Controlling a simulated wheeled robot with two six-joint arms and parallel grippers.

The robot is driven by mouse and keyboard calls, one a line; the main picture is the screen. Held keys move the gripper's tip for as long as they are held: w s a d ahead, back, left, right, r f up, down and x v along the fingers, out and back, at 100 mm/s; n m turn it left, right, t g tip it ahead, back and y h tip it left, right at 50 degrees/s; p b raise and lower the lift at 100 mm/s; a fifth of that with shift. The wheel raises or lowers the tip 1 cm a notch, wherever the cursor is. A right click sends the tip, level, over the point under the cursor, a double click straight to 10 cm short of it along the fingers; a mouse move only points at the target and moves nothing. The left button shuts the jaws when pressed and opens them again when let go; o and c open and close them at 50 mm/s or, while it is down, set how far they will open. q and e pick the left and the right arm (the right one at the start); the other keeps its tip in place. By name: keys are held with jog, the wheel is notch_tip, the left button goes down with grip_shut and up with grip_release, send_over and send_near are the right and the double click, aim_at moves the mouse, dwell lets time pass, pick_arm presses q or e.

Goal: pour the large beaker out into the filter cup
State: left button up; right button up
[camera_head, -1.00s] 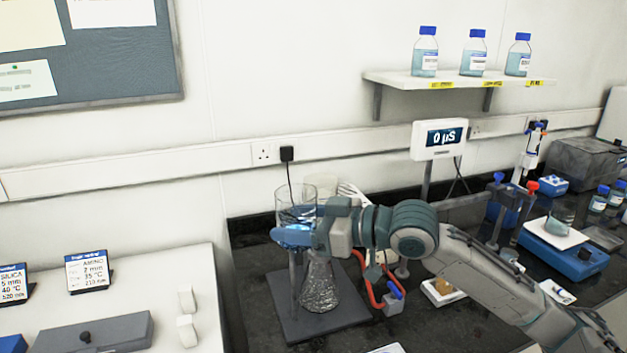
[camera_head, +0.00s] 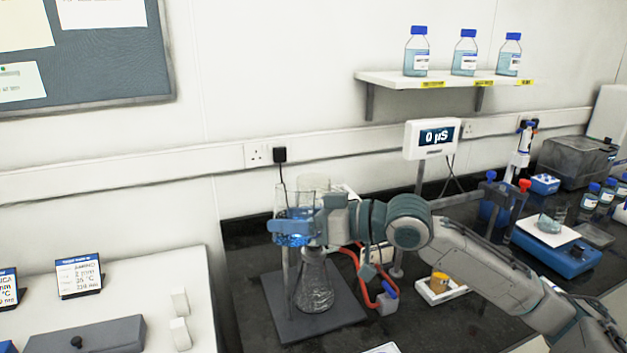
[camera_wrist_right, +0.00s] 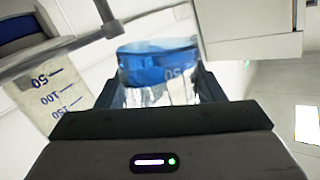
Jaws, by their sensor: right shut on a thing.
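The large beaker (camera_head: 294,240), clear glass with blue liquid, is held by my right gripper (camera_head: 300,229), whose fingers lie across it. In the right wrist view the beaker (camera_wrist_right: 160,62) sits between the fingers, its blue liquid clearly visible. A clear cup (camera_head: 316,183), which looks like the filter cup, stands just behind the beaker and above a conical flask (camera_head: 315,290); the beaker and gripper hide its lower part. A graduated vessel (camera_wrist_right: 48,95), probably the same cup, shows at the left in the wrist view. My left gripper is out of view.
The flask stands on a dark stand base (camera_head: 315,322). A red tube (camera_head: 362,280) runs close on its right. A conductivity display (camera_head: 432,138) reads 0 µS behind. A small tray (camera_head: 440,296) and a blue balance (camera_head: 555,258) stand to the right.

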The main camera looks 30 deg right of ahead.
jog(key=shift+w+d+r+m, duration=0.25)
jog(key=shift+r+m, duration=0.1)
jog(key=shift+m, duration=0.2)
jog(key=shift+w+d+r+m, duration=0.15)
jog(key=shift+d+r+m, duration=0.15)
jog(key=shift+m, duration=0.25)
jog(key=r+p, duration=0.1)
jog(key=r, duration=0.1)
jog(key=r+m+p, duration=0.1)
jog(key=r+p, duration=0.1)
jog(key=d+r+m+y+p, duration=0.1)
jog(key=r+p, duration=0.1)
jog(key=shift+w+r+g, duration=0.15)
jog(key=shift+w+g, duration=0.15)
jog(key=shift+w, duration=0.05)
jog(key=shift+r+m+p, duration=0.2)
jog(key=shift+m+p, duration=0.25)
jog(key=shift+m, duration=0.15)
jog(key=shift+f+m, duration=0.3)
jog(key=shift+f+m+y, duration=0.3)
jog(key=shift+m+y, duration=0.1)
jog(key=shift+m, duration=0.8)
jog(key=shift+f+m, duration=0.3)
jog(key=shift+m, duration=0.5)
jog(key=shift+w, duration=0.1)
